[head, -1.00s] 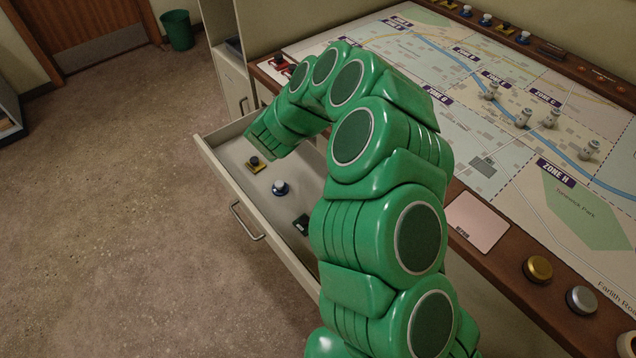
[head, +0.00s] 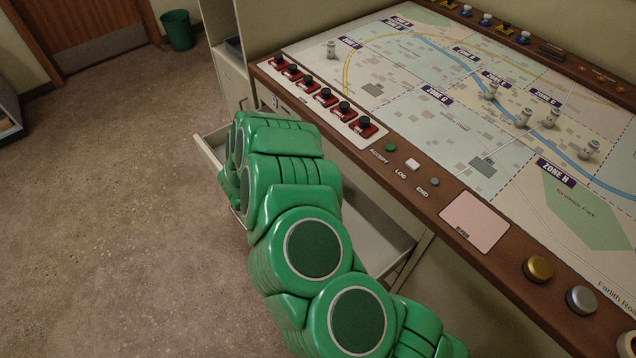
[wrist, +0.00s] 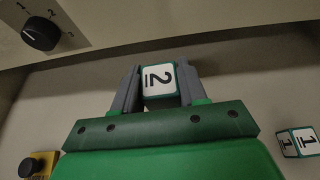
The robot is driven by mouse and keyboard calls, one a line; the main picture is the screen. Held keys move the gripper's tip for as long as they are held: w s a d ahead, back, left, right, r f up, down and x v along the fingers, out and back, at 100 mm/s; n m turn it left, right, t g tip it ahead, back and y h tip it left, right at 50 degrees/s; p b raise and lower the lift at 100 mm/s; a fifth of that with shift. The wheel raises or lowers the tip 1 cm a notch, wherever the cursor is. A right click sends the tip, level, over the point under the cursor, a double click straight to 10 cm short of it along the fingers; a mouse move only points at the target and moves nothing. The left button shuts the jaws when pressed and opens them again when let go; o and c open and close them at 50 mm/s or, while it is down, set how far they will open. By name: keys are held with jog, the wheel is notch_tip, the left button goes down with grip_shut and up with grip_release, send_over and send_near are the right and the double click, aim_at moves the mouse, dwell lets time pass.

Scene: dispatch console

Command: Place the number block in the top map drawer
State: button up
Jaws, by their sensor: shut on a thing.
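A second block marked 1 (wrist: 299,142) lies at the right edge, apart from my gripper. In the head view, an open pale drawer (head: 375,226) sticks out under the console. My arm covers much of it and hides my gripper and the block.
A black rotary knob (wrist: 42,33) with numbers is at the wrist view's upper left. A black button on a yellow base (wrist: 38,166) is at lower left. The map console (head: 400,85), with several red switches (head: 321,97) on its edge, stands above the drawer. Floor (head: 110,200) at left is clear.

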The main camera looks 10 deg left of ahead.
jog(key=s+d+f+m+g+h, duration=0.1)
jog(key=s+d+m+g+h, duration=0.2)
jog(key=d, duration=0.4)
jog(key=s+d+f+m+g, duration=0.1)
jog(key=s+d+m+g, duration=0.1)
jog(key=s+d, duration=0.35)
send_over(354, 221)
jog(key=shift+f, duration=2.5)
jog(key=shift+f, duration=0.6)
jog(key=o, duration=1)
jog(key=shift+r, duration=0.15)
jog(key=shift+a+r, duration=0.1)
jog(key=shift+r, duration=0.35)
jog(key=shift+s+a+r, duration=0.15)
jog(key=shift+a, duration=0.15)
jog(key=shift+t, duration=0.3)
jog(key=v, duration=1.1)
jog(key=shift+a, duration=0.2)
